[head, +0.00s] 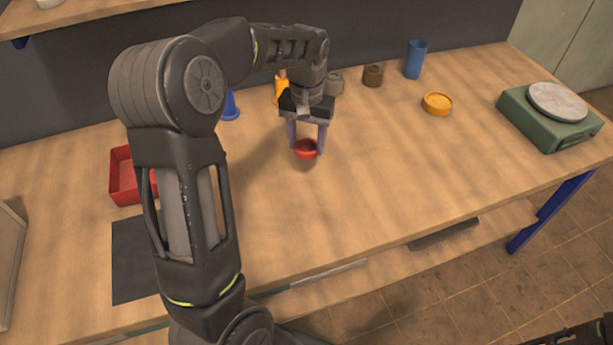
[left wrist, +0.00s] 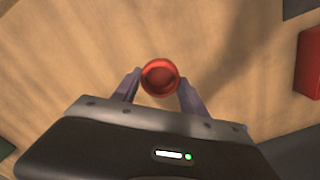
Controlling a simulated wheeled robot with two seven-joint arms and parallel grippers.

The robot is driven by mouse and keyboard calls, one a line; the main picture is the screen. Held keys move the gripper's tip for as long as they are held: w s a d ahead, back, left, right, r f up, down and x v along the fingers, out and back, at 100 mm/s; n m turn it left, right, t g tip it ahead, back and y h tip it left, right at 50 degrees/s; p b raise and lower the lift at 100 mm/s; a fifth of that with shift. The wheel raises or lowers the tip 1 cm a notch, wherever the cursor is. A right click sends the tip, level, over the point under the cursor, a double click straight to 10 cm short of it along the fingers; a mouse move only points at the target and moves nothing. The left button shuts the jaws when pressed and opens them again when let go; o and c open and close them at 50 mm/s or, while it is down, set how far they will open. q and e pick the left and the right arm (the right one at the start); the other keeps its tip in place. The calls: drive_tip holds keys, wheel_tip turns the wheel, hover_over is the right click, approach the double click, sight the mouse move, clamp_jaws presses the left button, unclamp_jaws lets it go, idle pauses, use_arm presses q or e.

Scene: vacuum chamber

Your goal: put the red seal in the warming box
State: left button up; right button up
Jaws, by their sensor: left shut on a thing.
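The red seal (head: 306,150) is a small round red piece with a raised rim and a hollow middle. My left gripper (head: 307,146) is shut on it, one finger on each side, over the middle of the table. In the left wrist view the seal (left wrist: 160,77) sits between the tips of my left gripper (left wrist: 160,83). I cannot tell how far it is above the wood. A pale grey box-like thing (head: 9,262) is cut off at the left edge; I cannot tell whether it is the warming box. My right gripper's fingers are not visible.
A red tray (head: 123,178) and a dark mat (head: 133,262) lie at left, partly behind my arm. Blue, orange, grey and brown pieces line the back. The table's front middle is clear.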

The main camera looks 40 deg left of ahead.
use_arm(q)
hover_over(307, 178)
wheel_tip(307, 178, down, 6)
drive_tip(key=shift+f+p, duration=0.1)
drive_tip(key=shift+p, duration=0.2)
drive_tip(key=shift+f, duration=1.85)
drive_tip(key=shift+f, duration=0.2)
drive_tip(key=o, duration=1.3)
drive_tip(key=shift+r, duration=0.15)
wheel_tip(307, 178, up, 12)
drive_tip(key=shift+b, duration=0.45)
